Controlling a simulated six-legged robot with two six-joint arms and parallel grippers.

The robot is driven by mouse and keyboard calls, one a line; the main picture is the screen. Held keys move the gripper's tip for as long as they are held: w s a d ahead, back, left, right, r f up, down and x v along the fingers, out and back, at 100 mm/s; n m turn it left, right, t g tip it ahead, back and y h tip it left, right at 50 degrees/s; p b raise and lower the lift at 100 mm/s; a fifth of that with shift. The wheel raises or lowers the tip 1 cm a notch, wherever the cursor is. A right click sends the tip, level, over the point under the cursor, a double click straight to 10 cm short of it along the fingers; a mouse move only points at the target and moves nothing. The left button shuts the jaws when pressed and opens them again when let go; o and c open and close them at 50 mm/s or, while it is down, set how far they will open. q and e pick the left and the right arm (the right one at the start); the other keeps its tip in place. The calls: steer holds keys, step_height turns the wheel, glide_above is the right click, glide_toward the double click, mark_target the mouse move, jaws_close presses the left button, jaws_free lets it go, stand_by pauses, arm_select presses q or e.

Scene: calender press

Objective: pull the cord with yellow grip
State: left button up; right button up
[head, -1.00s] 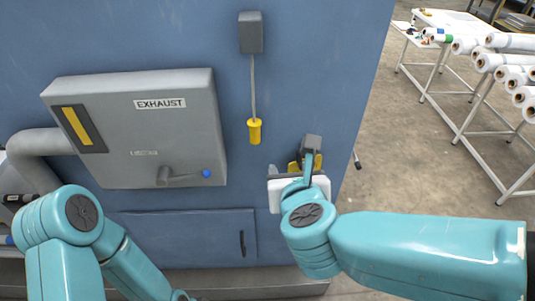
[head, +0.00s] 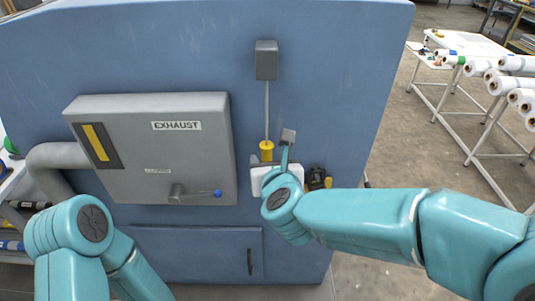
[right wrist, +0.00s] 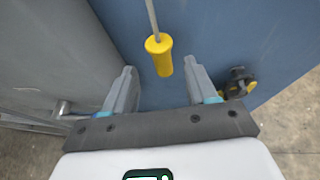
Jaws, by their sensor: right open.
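The yellow grip (head: 266,150) hangs at the end of a straight cord (head: 267,112) below a grey box (head: 266,60) on the blue machine face. In the right wrist view the yellow grip (right wrist: 159,54) hangs beyond and between the two open fingers, apart from both. My right gripper (right wrist: 163,82) is open and empty. In the head view my right gripper (head: 268,160) is just below the grip, and my wrist hides part of it. My left arm shows at the lower left in the head view, but its gripper is out of the picture.
A grey exhaust box (head: 135,165) with a blue-tipped lever (head: 195,192) juts out left of the cord. A black and yellow fitting (head: 318,179) is right of my right gripper. A white table with rolls (head: 500,85) stands at the far right.

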mark_target(268, 155)
steer(key=x, duration=0.3)
steer(key=shift+w+d, duration=0.15)
steer(key=shift+d, duration=0.1)
steer(key=shift+w+a+f, duration=0.1)
steer(key=shift+a, duration=0.05)
steer(key=shift+w+f, duration=0.1)
